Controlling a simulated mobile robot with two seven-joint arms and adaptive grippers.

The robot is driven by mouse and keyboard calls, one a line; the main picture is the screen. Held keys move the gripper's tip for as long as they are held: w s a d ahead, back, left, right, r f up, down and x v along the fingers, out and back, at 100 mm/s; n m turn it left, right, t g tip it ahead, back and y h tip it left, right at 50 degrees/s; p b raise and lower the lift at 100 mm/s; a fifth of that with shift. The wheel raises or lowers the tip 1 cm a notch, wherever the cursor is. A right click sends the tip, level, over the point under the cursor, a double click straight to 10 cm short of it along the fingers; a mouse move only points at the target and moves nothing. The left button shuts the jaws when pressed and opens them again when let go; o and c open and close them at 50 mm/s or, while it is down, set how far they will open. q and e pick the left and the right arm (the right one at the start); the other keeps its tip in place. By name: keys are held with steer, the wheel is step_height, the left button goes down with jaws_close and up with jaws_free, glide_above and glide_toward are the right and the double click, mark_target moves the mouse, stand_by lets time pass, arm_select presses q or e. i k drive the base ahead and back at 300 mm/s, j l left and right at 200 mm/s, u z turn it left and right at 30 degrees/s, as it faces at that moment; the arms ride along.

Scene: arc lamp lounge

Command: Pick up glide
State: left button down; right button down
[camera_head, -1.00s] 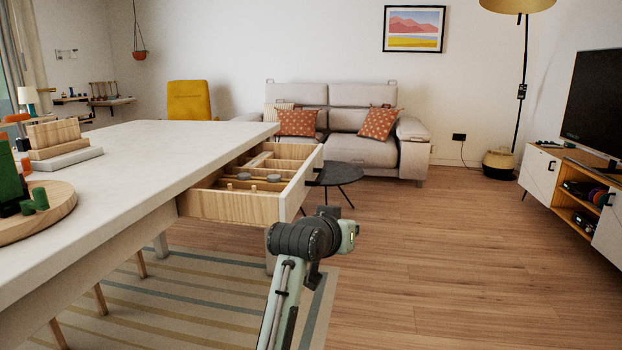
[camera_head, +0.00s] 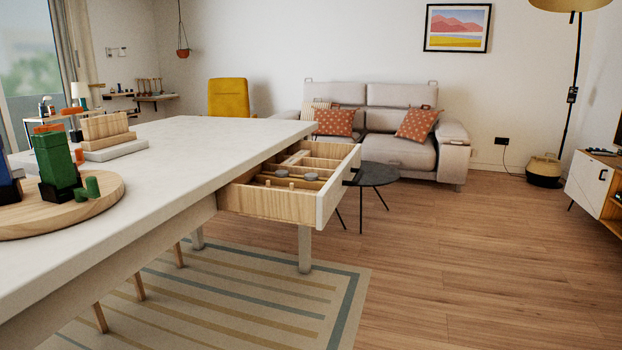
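An open wooden drawer (camera_head: 264,202) with a white front sticks out of the end of the white table. Inside it are wooden dividers, a small grey round piece (camera_head: 281,173) and a second grey round piece (camera_head: 310,177). They are small in this view, and I cannot tell whether either is the glide. The drawer's near wall hides part of its floor. Neither of my grippers is in view.
The white table (camera_head: 170,160) fills the left. A dark round table (camera_head: 374,173) stands beyond the drawer. The wooden floor (camera_head: 450,260) at right is clear.

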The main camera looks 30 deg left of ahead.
mark_target(310, 176)
steer(key=u, duration=2.15)
steer(key=l+z, duration=0.1)
steer(key=l, duration=1.05)
steer(key=i+l+z, duration=0.15)
steer(key=l, duration=0.45)
steer(key=l+z, duration=0.1)
steer(key=l, duration=0.5)
